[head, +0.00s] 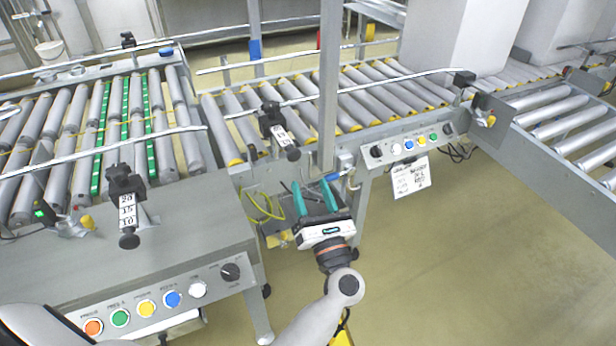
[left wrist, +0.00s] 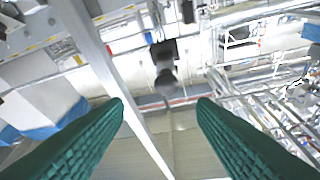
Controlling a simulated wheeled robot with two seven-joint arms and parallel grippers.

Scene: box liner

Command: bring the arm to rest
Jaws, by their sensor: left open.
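My left gripper (head: 314,192) has two teal fingers spread apart with nothing between them. It is held in the air in front of the gap between the left conveyor's control box and the middle roller conveyor, close to a grey upright post (head: 329,80). Its pale arm comes up from the bottom edge of the head view. In the left wrist view, the left gripper (left wrist: 160,106) shows two dark green ridged fingers standing wide apart, empty. My right gripper is not in view.
The left roller conveyor (head: 70,110) has a panel of coloured buttons (head: 146,308) in front. The middle roller conveyor (head: 330,105) has a second button panel (head: 408,145) and a white label (head: 411,178). A right roller conveyor (head: 565,120) runs alongside. The floor (head: 470,260) at lower right is clear.

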